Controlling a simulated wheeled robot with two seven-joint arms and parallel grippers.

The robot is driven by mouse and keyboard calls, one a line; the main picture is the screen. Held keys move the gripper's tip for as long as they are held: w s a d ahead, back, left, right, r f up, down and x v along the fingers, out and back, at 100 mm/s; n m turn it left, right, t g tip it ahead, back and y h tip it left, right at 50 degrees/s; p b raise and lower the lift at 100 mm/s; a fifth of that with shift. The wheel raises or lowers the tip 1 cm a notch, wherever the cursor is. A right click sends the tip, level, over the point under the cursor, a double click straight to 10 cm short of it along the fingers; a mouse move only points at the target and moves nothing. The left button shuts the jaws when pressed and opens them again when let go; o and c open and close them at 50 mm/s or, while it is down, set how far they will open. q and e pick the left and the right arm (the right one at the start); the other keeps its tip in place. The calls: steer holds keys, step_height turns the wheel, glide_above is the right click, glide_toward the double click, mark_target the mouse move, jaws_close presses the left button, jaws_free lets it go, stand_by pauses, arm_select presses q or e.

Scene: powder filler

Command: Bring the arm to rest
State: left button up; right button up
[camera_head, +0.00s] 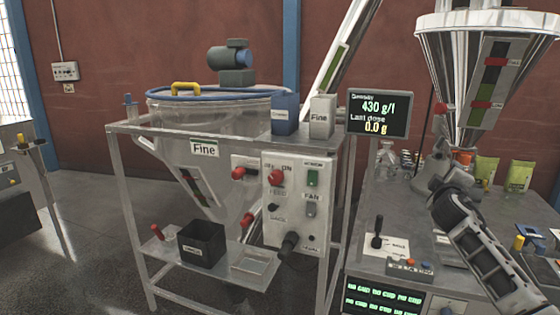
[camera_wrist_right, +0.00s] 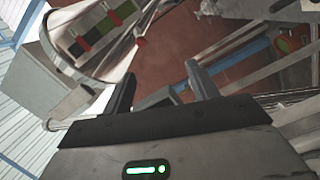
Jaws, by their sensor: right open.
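My right arm (camera_head: 480,245) reaches in from the lower right in the head view, over the right-hand bench. Its gripper (camera_head: 434,178) is near the foot of the steel cone hopper (camera_head: 458,75); its fingers are too small to make out there. In the right wrist view the right gripper (camera_wrist_right: 160,72) has its two dark fingers spread apart with nothing between them. The red-brown wall shows behind the gap. The hopper's cone shows at upper left of that view (camera_wrist_right: 100,35). My left gripper is in neither view.
A display (camera_head: 379,114) reads 430 g/l and 0.0 g. Green pouches (camera_head: 519,176) stand behind the arm. A small joystick box (camera_head: 378,243) sits left of it.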

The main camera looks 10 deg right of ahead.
steer(key=w+a+m+t+y, duration=0.2)
steer(key=w+a+t+y, duration=0.15)
steer(key=a+y, duration=0.25)
steer(key=s+a+f+n+g+y, duration=0.1)
steer(key=s+a+f+y, duration=0.25)
steer(key=a+f, duration=0.6)
steer(key=s+a+f+n+g+y, duration=0.15)
steer(key=s+a+f, duration=0.25)
steer(key=a+f, duration=0.55)
steer(key=s+a+f+m+g+y, duration=0.1)
steer(key=s+a+f, duration=0.2)
steer(key=s+a, duration=0.3)
steer(key=s+a+f+m+g+y, duration=0.1)
steer(key=s+a+f, duration=0.3)
steer(key=s, duration=0.7)
steer(key=s+a+f+m+g+y, duration=0.1)
steer(key=s+a+f, duration=0.3)
steer(key=s+a, duration=0.4)
steer(key=shift+s+f+g+y, duration=0.25)
steer(key=shift+s+g+y, duration=0.05)
steer(key=shift+s+y, duration=0.35)
